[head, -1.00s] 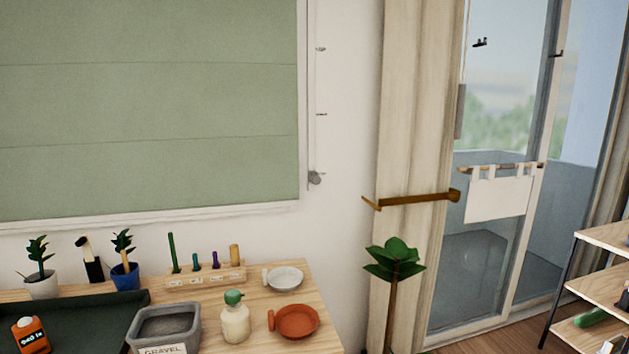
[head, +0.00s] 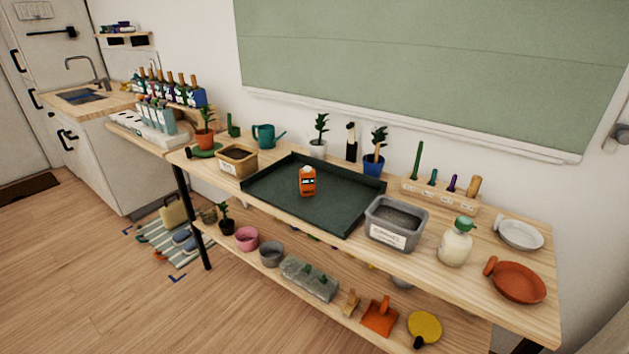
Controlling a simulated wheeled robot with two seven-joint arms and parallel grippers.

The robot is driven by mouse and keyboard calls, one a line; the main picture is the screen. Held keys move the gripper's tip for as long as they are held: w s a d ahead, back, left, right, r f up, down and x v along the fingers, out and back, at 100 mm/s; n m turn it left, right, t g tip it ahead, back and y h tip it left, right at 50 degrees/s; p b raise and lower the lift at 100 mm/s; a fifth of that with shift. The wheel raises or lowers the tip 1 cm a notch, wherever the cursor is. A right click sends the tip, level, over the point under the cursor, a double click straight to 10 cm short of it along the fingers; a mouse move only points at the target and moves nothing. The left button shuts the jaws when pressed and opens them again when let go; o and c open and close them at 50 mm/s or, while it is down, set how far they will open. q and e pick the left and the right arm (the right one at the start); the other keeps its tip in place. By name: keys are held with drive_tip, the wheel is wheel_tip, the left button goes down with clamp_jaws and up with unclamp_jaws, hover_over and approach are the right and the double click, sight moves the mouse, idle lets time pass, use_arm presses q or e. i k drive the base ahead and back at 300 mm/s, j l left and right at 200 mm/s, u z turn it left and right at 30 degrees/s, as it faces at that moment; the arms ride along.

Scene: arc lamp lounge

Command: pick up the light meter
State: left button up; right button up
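The light meter appears to be the small orange device (head: 308,181) with a dark display and a pale top. It stands in the dark green tray (head: 290,205) on the wooden potting bench, near the middle of the head view. Nothing covers it. Neither of my grippers shows in the head view.
Potted plants stand behind. The floor (head: 90,275) at front left is clear.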

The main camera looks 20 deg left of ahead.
sight(308, 174)
drive_tip(key=i+j+z, duration=0.2)
drive_tip(key=j+z, duration=0.15)
drive_tip(key=j, duration=0.3)
drive_tip(key=i+j+z, duration=0.15)
drive_tip(key=j+z, duration=0.2)
drive_tip(key=j, duration=0.35)
drive_tip(key=j+z, duration=0.35)
drive_tip(key=j, duration=0.35)
drive_tip(key=i+j, duration=0.05)
